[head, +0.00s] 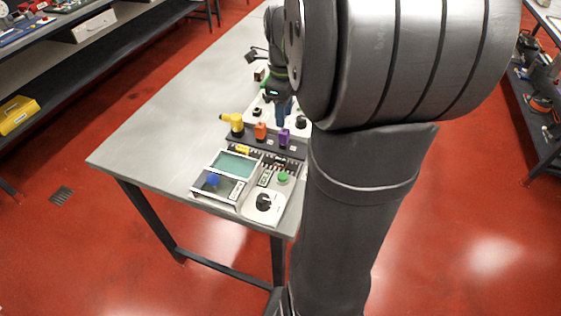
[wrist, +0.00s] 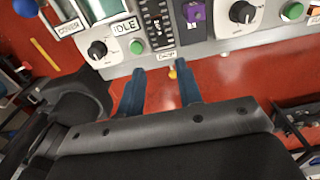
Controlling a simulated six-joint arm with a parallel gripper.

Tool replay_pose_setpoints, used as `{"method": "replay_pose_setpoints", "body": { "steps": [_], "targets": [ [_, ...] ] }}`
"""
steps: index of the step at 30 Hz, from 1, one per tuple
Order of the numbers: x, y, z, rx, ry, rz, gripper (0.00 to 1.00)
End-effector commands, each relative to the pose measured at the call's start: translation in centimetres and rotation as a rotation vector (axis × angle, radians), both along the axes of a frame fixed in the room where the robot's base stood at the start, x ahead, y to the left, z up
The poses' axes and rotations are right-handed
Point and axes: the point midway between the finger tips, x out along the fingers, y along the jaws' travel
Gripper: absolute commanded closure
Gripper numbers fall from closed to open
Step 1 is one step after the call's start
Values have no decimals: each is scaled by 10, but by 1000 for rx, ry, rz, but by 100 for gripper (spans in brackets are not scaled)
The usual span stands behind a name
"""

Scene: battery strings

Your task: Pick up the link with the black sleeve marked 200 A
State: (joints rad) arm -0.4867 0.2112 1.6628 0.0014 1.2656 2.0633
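My gripper (wrist: 160,90) shows in the wrist view with its two blue fingers apart and no link held between them. In the head view its blue fingertips (head: 283,107) are over the far part of the equipment on the bench, partly behind my arm. I cannot make out a black sleeve marked 200 A in either view; the markings are too small. Yellow (head: 236,123), orange (head: 260,131) and purple (head: 284,137) pieces stand in a row on a dark strip. The purple piece also shows in the wrist view (wrist: 195,13).
A grey bench (head: 150,138) carries a panel with a green screen (head: 233,165), a blue button (head: 213,180), a green button (head: 282,178) and a black dial (head: 264,202). The bench's left part is clear. Shelves (head: 75,60) stand at left; the floor is red.

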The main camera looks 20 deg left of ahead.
Motion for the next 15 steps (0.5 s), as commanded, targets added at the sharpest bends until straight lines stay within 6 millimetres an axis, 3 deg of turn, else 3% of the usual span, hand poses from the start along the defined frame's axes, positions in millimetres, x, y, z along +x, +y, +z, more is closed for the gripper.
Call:
{"method": "replay_pose_setpoints", "body": {
  "steps": [9, 15],
  "targets": [
    [-1, 0, -70, -5, 6, 4, 67],
    [-1, 1, -102, -3, 3, 5, 67]
  ]
}}
